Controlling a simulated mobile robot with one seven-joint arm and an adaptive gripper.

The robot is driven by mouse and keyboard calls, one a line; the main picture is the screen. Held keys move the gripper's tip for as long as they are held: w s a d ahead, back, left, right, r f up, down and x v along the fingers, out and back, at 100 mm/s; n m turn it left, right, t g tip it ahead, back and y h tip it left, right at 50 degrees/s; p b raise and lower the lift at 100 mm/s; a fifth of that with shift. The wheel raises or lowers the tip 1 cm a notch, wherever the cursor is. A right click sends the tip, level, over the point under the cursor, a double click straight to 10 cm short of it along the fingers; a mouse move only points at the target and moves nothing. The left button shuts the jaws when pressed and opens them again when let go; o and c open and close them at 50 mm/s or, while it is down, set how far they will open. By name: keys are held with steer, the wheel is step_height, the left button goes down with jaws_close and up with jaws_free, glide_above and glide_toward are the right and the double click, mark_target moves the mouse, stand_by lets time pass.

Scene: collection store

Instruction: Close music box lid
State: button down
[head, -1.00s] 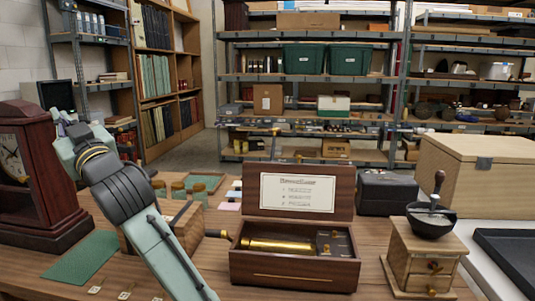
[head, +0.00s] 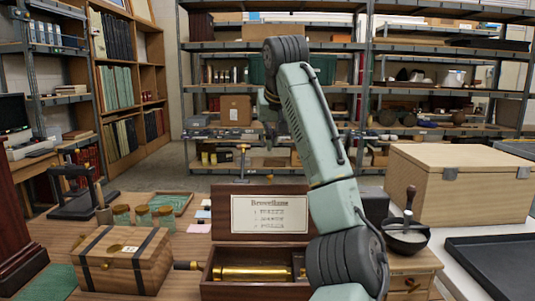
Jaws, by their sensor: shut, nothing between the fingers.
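The music box (head: 222,288) is a dark wooden case on the table, in the lower middle of the head view. Its lid (head: 226,215) stands open and upright at the back, with a printed card (head: 270,214) inside it. A brass cylinder (head: 240,272) shows in the open case, and a crank (head: 188,265) sticks out at its left. My arm rises in front of the right part of the box and lid and hides them there. My gripper cannot be made out; the arm's far end bends away behind its upper link.
A strapped wooden chest (head: 122,262) stands left of the music box. Small jars (head: 142,215) stand behind the chest. Shelves fill the back.

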steer(key=d+p+x, duration=0.1)
steer(key=p+x, duration=0.2)
steer(key=x, duration=0.7)
steer(key=s, duration=0.4)
steer(key=shift+a+r, duration=0.2)
steer(key=shift+s, duration=0.1)
steer(key=shift+f, duration=0.1)
